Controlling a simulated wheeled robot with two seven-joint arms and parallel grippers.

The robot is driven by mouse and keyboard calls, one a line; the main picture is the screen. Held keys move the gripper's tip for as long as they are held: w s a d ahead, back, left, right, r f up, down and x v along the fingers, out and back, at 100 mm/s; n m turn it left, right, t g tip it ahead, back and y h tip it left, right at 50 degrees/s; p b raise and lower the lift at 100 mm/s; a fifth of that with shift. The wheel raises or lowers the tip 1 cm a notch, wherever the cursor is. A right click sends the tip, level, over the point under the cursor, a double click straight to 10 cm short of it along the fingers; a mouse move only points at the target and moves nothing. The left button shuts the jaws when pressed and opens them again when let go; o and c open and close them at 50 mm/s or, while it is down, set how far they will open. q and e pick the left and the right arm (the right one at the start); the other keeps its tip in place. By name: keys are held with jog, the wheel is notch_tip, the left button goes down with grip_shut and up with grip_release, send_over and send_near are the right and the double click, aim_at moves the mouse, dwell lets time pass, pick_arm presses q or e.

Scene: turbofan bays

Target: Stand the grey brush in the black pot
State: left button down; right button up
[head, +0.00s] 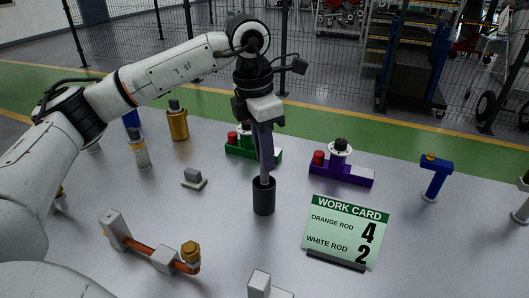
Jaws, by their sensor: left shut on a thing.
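The black pot (263,200) stands upright on the light grey table near the middle of the head view. My left gripper (263,150) is above it, pointing down and shut on the grey brush (264,177). Only a short grey length of the brush shows below the fingers. It is about upright, and its lower end meets the pot's mouth and appears to go inside. How deep it reaches is hidden by the pot's wall. My right gripper is not in view.
A work card (345,232) stands right of the pot. A green fixture (268,155) is behind it, and a purple fixture (343,176) is behind right. An orange rod assembly (150,248) lies front left. A small grey block (194,178) sits left. Table around the pot is clear.

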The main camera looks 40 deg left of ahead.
pick_arm(q)
jog(key=c, duration=1.6)
grip_release()
jog(key=shift+r, duration=0.1)
jog(key=r, duration=0.6)
jog(key=s+r, duration=0.1)
jog(key=r, duration=0.3)
jog(key=shift+a, duration=0.35)
